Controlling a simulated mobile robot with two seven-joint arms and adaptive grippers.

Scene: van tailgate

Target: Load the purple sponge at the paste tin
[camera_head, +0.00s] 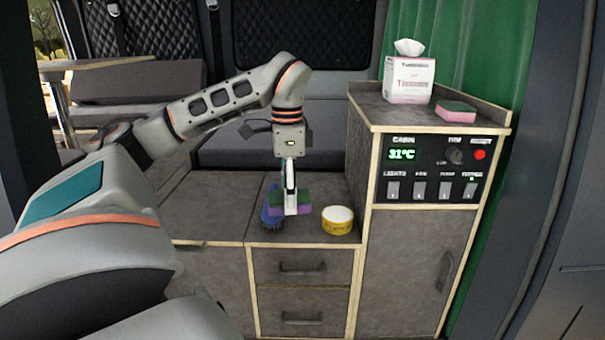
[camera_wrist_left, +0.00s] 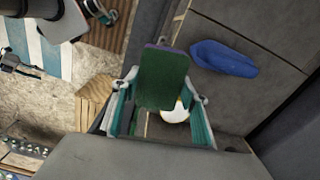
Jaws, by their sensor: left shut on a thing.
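The purple sponge (camera_head: 290,210), with a green scouring side, is in my left gripper (camera_head: 290,200) low over the lower counter. In the left wrist view the sponge (camera_wrist_left: 163,80) shows its green face, with a thin purple edge, between the fingers of my left gripper (camera_wrist_left: 164,92). The paste tin (camera_head: 337,226), yellow with a pale top, stands on the counter just right of the sponge. In the left wrist view the tin (camera_wrist_left: 175,114) is partly hidden behind the sponge. My right gripper is not in view.
A blue brush (camera_head: 270,208) lies on the counter left of the sponge, partly hidden. The taller cabinet (camera_head: 415,250) stands right of the tin and carries a tissue box (camera_head: 408,80) and a pink-and-green sponge (camera_head: 455,112). The counter's left part (camera_head: 205,210) is clear.

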